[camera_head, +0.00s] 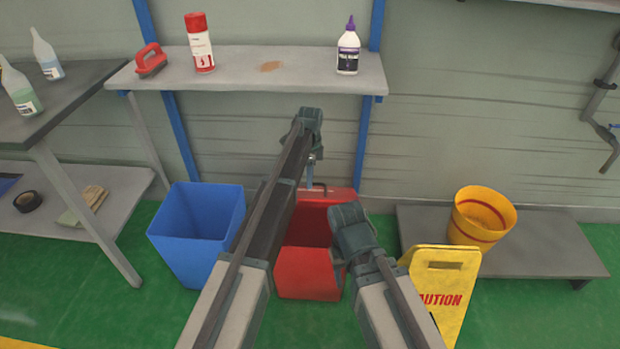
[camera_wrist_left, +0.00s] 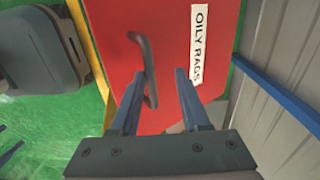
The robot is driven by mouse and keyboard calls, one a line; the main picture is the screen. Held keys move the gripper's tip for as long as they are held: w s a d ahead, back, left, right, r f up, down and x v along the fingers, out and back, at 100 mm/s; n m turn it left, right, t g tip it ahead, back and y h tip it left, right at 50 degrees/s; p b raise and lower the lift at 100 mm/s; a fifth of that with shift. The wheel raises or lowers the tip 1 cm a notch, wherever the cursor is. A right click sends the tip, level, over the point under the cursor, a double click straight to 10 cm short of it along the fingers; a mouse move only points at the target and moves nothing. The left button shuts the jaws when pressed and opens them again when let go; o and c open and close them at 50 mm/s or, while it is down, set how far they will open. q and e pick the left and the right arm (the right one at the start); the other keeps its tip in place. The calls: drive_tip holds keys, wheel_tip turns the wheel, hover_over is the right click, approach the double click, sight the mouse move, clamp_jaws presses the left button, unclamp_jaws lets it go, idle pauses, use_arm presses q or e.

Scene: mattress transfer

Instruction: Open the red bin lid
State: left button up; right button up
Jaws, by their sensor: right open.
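The red bin (camera_head: 308,282) stands on the green floor beside the blue bin. Its lid, with a bar handle (camera_head: 314,188), shows at the top, partly behind my left arm. A dark red area lies below it; I cannot tell if it is the inside or shade. In the left wrist view the red lid (camera_wrist_left: 115,25) carries the label OILY RAGS (camera_wrist_left: 197,45) and the handle (camera_wrist_left: 148,70). My left gripper (camera_wrist_left: 155,85) is open, its fingers either side of the handle's lower end. My right gripper (camera_head: 339,272) is open and empty in front of the bin's right side.
The blue bin (camera_head: 178,243) stands left of the red bin. A yellow caution sign (camera_head: 447,280) stands close on the right. A yellow bucket (camera_head: 470,225) sits on a low grey platform (camera_head: 550,245). A shelf (camera_head: 245,75) holding bottles runs along the wall above.

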use_arm(q)
drive_tip(key=shift+s+r, duration=0.1)
drive_tip(key=shift+s, duration=0.05)
drive_tip(key=shift+r, duration=0.1)
drive_tip(key=shift+r+p, duration=0.6)
drive_tip(key=shift+p, duration=0.15)
wheel_tip(320, 180, up, 12)
drive_tip(key=p, duration=1.2)
drive_tip(key=shift+w+r, duration=0.15)
drive_tip(key=shift+w, duration=0.25)
